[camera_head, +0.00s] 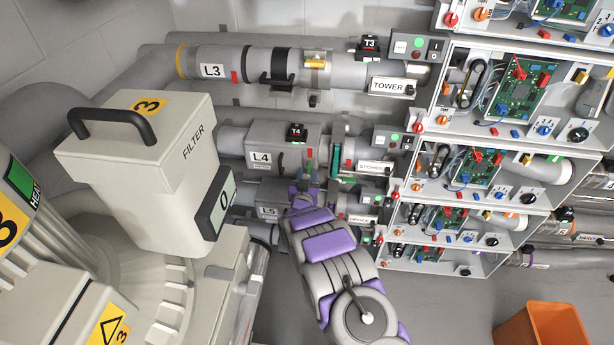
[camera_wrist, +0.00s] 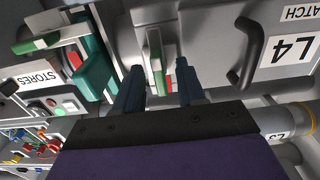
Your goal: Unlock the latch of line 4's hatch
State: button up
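Line 4's hatch (camera_head: 283,133) is a grey box on the pipe with an "L4" label (camera_head: 261,158). In the wrist view the upside-down "L4" label (camera_wrist: 290,48) and a dark hatch handle (camera_wrist: 247,52) are at the right. The latch (camera_wrist: 156,55) has a green and white lever with red beside it. My gripper (camera_wrist: 158,82) is open, with one dark finger on each side of the latch. Whether the fingers touch it cannot be told. In the head view my gripper (camera_head: 309,188) is just below the latch (camera_head: 309,158), which is small there.
A teal gate part (camera_wrist: 98,68) with another green and white lever is left of my gripper, near the "STORES" sign (camera_wrist: 38,78). Line 3's pipe (camera_head: 215,60) is above and line 5's (camera_head: 268,198) below. The filter box (camera_head: 150,165) stands left of my arm.

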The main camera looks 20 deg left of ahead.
jog(key=shift+r, duration=0.1)
jog(key=shift+s+d, duration=0.1)
jog(key=shift+s, duration=0.45)
jog(key=v, duration=1.1)
jog(key=shift+p, duration=0.3)
jog(key=shift+w, duration=0.15)
